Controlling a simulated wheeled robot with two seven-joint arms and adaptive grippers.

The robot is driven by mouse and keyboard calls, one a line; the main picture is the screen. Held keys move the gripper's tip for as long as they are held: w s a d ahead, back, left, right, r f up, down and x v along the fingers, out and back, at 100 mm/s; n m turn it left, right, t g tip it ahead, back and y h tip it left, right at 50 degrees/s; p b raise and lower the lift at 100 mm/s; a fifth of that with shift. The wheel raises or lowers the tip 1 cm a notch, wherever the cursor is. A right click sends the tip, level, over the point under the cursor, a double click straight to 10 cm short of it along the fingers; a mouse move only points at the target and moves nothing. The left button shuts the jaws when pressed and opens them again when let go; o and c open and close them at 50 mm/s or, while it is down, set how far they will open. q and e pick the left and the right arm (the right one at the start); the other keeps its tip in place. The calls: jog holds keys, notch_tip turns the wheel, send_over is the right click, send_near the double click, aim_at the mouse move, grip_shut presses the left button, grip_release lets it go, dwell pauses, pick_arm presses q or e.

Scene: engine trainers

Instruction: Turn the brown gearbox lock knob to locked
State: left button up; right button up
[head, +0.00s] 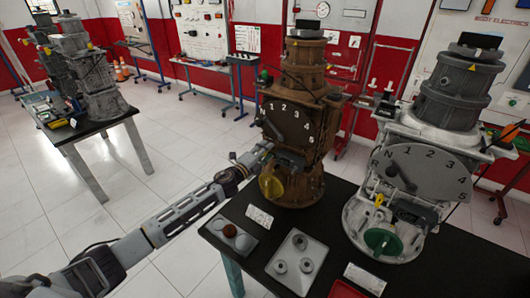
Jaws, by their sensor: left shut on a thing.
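The brown gearbox (306,85) stands upright on the black table, with a numbered dial (287,117) on its front. My left arm reaches in from the lower left. My left gripper (262,153) is shut at the lower left of this dial, on what appears to be the lock knob. The fingers hide the knob, so its turn angle cannot be read. A yellow disc (271,187) sits just below the gripper. My right gripper is out of view.
A grey gearbox (447,100) with its own dial (424,173) and green disc (381,241) stands to the right. A grey tray with round parts (296,262) and a smaller tray (229,236) lie in front. Another table (95,125) stands at the back left.

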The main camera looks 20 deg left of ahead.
pick_arm(q)
jog(key=o, duration=0.7)
jog(key=shift+o, duration=0.2)
jog(key=v, duration=1.2)
dwell(0.5)
dwell(0.6)
